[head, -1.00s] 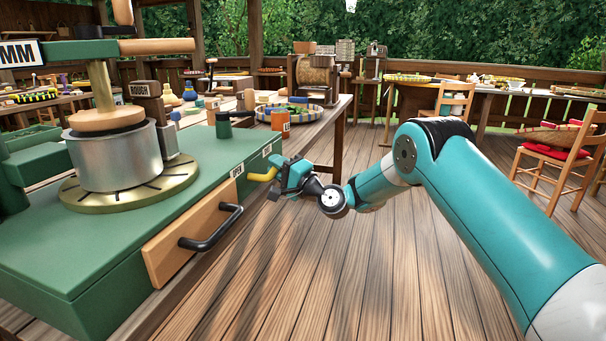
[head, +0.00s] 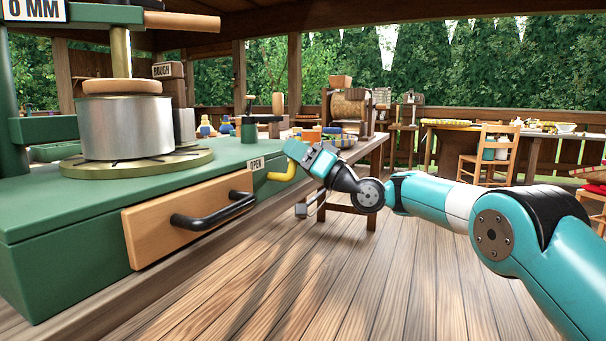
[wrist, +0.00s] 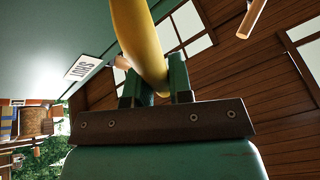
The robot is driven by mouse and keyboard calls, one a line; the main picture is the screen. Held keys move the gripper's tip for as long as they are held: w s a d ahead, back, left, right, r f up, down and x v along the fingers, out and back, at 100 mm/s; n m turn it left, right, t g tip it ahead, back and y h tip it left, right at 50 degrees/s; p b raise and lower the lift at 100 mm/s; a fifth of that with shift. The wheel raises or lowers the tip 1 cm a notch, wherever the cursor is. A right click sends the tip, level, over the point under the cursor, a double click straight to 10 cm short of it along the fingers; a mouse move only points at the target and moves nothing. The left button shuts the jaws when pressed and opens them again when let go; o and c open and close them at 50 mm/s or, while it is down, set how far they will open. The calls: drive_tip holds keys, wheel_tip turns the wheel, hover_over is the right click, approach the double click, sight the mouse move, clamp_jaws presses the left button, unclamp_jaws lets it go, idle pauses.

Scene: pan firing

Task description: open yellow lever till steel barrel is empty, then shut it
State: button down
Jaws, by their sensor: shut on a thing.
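The yellow lever (head: 284,173) sticks out from the right end of the green bench machine, beside a label reading OPEN. My gripper (head: 298,160) is shut on it. The wrist view shows the lever (wrist: 138,42) running between the two green fingers, near a SHUT label seen upside down. The steel barrel (head: 125,130), a plain silver cylinder, stands upright on a round brass plate (head: 190,160). A wooden disc (head: 122,87) on a post covers its top, so its contents are hidden.
A wooden drawer front with a black handle (head: 213,212) faces out below the barrel. A sign reading "0 MM" (head: 33,9) hangs at top left, partly cut off. Other benches and a chair (head: 492,157) stand behind. The plank floor in front is clear.

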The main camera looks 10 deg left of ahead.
drive_tip(key=shift+s+a+r+n+g+y+b, duration=0.15)
drive_tip(key=shift+s+n+g+b, duration=0.35)
drive_tip(key=shift+n, duration=0.55)
drive_tip(key=shift+s+a+r+n+g+y+b, duration=0.1)
drive_tip(key=shift+s+n+g, duration=0.1)
drive_tip(key=shift+n+g, duration=0.7)
drive_tip(key=shift+s+a+r+n+g+y+b, duration=0.15)
drive_tip(key=shift+s+n+g+b, duration=0.2)
drive_tip(key=shift+n, duration=0.9)
drive_tip(key=shift+g, duration=0.25)
drive_tip(key=c, duration=1.1)
unclamp_jaws()
drive_tip(key=shift+a, duration=0.15)
drive_tip(key=shift+o, duration=0.3)
drive_tip(key=shift+d, duration=0.2)
drive_tip(key=shift+d+f, duration=0.2)
drive_tip(key=shift+d, duration=0.05)
drive_tip(key=b+v, duration=1.5)
drive_tip(key=v, duration=0.1)
drive_tip(key=shift+d, duration=0.35)
